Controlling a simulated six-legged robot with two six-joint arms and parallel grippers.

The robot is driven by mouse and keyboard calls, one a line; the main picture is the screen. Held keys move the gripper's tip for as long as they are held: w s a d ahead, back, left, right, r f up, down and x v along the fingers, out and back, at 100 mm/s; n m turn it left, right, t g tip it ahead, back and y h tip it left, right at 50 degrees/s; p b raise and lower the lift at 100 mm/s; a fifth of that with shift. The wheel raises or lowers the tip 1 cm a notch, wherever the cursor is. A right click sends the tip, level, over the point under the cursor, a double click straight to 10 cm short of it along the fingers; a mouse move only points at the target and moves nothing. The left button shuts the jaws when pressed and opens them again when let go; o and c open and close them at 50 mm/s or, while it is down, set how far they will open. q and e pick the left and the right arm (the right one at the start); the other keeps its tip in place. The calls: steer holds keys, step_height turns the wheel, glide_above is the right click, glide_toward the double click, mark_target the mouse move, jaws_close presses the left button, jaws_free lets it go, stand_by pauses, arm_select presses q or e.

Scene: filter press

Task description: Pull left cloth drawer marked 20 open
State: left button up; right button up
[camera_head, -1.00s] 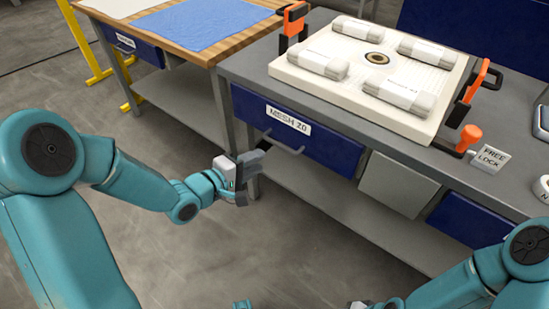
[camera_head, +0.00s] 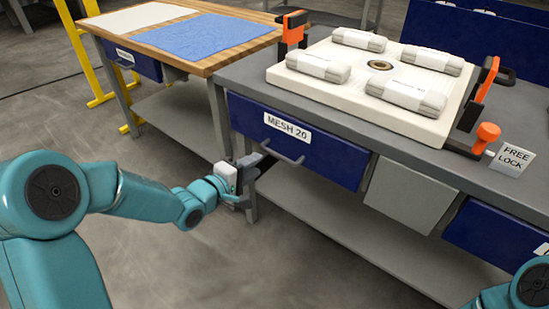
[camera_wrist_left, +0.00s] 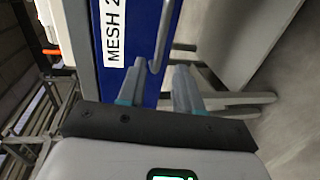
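The blue drawer (camera_head: 325,158) labelled MESH 20 (camera_head: 287,128) is in the bench front, left of a grey panel; it looks shut. Its grey bar handle (camera_head: 284,153) is below the label. My left gripper (camera_head: 266,161) is at the handle's left end, low in front of the drawer. In the left wrist view, the fingers (camera_wrist_left: 162,78) are apart, and the handle (camera_wrist_left: 163,38) lies ahead, in line with the gap. Whether they touch it I cannot tell. My right gripper is out of view.
A white plate (camera_head: 345,102) with several rolled cloths sits on the bench above. An orange lever (camera_head: 488,132) and a FREE LOCK sign (camera_head: 513,158) stand at right. A wooden table (camera_head: 215,62) with blue cloth is at back left.

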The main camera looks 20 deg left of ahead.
mark_target(274, 152)
arm_select(q)
steer(key=b+x, duration=0.2)
steer(key=x, duration=0.7)
steer(key=shift+w, duration=0.2)
steer(key=shift+d, duration=0.1)
jaws_close()
